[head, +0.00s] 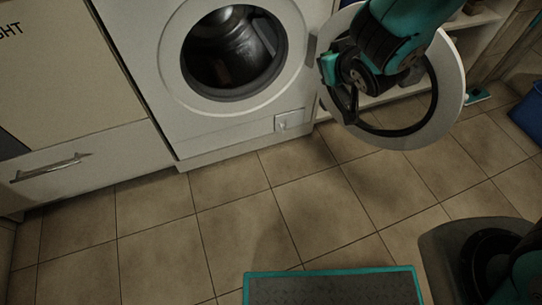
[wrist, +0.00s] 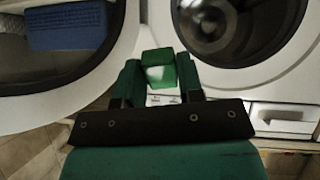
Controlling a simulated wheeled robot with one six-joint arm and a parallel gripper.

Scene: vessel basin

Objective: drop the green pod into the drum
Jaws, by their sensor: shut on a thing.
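The green pod (wrist: 158,66) is a small block held between the two fingers of my gripper (wrist: 160,82) in the wrist view. My gripper is shut on it. In the head view the pod (head: 329,68) shows as a small green shape at the end of my gripper (head: 338,76), in front of the open door (head: 445,105). The drum (head: 232,50) is the dark round opening in the white washing machine (head: 150,70), to the left of my gripper. In the wrist view the drum (wrist: 240,25) is beyond the pod, up and to the right.
The round door hangs open at the right of the machine, close to my arm. A blue container (head: 527,115) is at the far right; it also shows through the door glass in the wrist view (wrist: 68,27).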

